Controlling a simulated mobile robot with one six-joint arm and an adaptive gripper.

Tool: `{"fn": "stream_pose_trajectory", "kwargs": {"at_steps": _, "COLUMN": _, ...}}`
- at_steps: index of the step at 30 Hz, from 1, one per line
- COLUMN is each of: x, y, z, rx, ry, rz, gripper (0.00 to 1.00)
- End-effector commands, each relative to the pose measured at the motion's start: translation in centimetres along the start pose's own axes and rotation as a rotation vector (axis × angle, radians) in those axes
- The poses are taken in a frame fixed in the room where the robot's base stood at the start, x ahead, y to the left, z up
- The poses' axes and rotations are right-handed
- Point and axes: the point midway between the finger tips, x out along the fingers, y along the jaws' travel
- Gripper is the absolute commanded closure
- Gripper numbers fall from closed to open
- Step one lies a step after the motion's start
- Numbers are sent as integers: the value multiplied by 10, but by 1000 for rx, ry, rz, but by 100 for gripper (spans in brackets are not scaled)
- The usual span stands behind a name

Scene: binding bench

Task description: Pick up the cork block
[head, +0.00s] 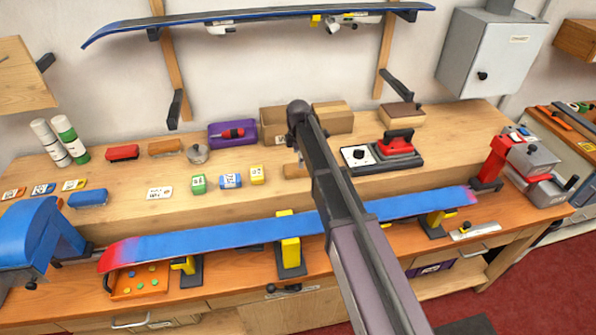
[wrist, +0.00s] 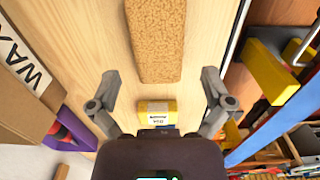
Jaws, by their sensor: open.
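The cork block (wrist: 156,40) is a tan, speckled bar at the top of the wrist view, lying on the pale wooden surface and cut off by the frame's top edge. In the head view the cork block (head: 293,171) shows only in part, beside my arm, which hides the rest. My gripper (wrist: 160,78) is open and empty, its two fingers spread wide. The near end of the block appears between the fingertips in the wrist view, apart from both.
A yellow labelled box (wrist: 157,112) stands close to the block's near end. A cardboard wax box (wrist: 25,70) and purple bin (wrist: 68,128) are at left. A blue ski (head: 235,235) on yellow clamps runs along the front. A red iron (head: 397,143) stands to the right.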

Motion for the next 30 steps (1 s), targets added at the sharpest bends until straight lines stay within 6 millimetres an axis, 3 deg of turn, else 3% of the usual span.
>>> {"fn": "stream_pose_trajectory", "kwargs": {"at_steps": 21, "x": 47, "y": 2, "z": 1, "rx": 1, "ry": 0, "rz": 0, "gripper": 0}}
{"fn": "stream_pose_trajectory", "kwargs": {"at_steps": 30, "x": 52, "y": 2, "z": 1, "rx": 1, "ry": 0, "rz": 0, "gripper": 0}}
